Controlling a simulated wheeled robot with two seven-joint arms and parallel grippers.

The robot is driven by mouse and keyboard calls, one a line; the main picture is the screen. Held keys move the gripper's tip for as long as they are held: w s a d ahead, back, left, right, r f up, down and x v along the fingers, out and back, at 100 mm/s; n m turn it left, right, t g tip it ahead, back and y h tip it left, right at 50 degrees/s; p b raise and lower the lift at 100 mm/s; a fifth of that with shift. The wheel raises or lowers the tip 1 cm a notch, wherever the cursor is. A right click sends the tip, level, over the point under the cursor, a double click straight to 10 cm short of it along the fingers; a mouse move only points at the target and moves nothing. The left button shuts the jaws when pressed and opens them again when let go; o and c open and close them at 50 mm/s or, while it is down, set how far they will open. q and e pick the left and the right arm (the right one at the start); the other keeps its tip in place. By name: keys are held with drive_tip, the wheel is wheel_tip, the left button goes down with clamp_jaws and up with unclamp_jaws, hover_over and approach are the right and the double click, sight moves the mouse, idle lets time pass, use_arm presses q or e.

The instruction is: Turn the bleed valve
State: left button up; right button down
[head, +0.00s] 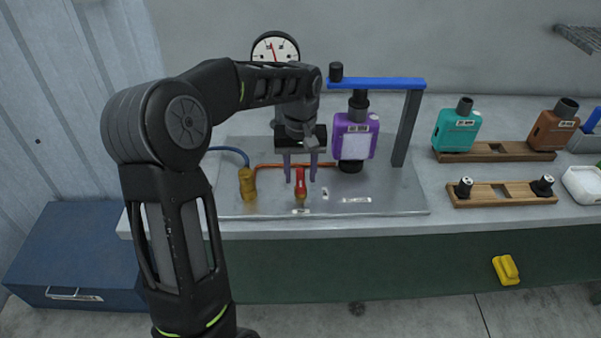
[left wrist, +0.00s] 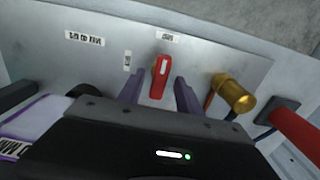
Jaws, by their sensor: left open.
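The bleed valve has a red lever handle (head: 300,183) with a brass body below it, on a grey metal plate (head: 395,200) on the bench. My left gripper (head: 300,176) is above the valve with its purple fingers pointing down, one on each side of the red handle. In the left wrist view the red handle (left wrist: 160,77) shows between the two open fingertips (left wrist: 158,90), with a gap visible at least on the right side. The wrist view does not clearly show contact. My right gripper is not in view.
A brass fitting (head: 247,184) with a blue hose stands left of the valve. A round gauge (head: 275,46) is behind my arm. Wooden racks (head: 503,201) stand farther right.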

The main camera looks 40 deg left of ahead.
use_arm(q)
drive_tip(key=shift+f, duration=0.35)
drive_tip(key=shift+c, duration=0.5)
clamp_jaws()
